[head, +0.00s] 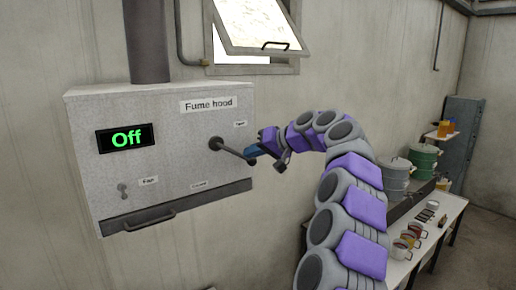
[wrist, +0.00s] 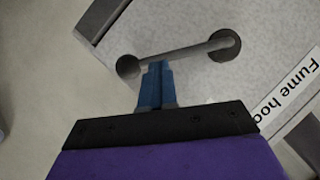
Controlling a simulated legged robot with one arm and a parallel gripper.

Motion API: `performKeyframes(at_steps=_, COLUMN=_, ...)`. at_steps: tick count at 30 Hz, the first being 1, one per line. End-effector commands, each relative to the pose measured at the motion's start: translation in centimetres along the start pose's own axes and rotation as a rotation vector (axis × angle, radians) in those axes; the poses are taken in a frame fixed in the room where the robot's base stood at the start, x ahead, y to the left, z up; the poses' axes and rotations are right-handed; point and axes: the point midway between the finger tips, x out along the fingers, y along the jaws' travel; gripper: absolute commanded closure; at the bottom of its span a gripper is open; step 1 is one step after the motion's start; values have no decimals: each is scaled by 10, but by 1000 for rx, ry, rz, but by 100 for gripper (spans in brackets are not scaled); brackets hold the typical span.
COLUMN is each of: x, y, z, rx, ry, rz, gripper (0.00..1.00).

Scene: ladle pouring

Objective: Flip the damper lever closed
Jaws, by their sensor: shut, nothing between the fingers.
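The damper lever (head: 231,150) is a dark rod on the right part of the fume hood front (head: 190,135). It points right and slightly down from its round pivot. In the wrist view the lever (wrist: 180,54) runs from the pivot at right to a dark round knob at left. My gripper (head: 254,151) is shut and empty at the knob end of the lever. In the wrist view its blue fingertips (wrist: 157,66) are together just beside the rod near the knob; I cannot tell whether they touch it.
An open window (head: 262,27) is above. A side table (head: 440,222) with pots (head: 396,175) and jars stands at right, behind my arm.

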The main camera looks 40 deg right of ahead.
Motion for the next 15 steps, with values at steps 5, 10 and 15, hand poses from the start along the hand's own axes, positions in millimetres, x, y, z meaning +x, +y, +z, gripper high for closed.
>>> performKeyframes(at_steps=5, x=11, y=-9, z=17, rx=137, ry=-2, rz=-96, gripper=100)
performKeyframes(at_steps=10, x=22, y=-18, z=34, rx=263, ry=-5, rz=-182, gripper=100)
performKeyframes(at_steps=15, x=28, y=-15, z=44, rx=400, ry=-3, rz=-275, gripper=100)
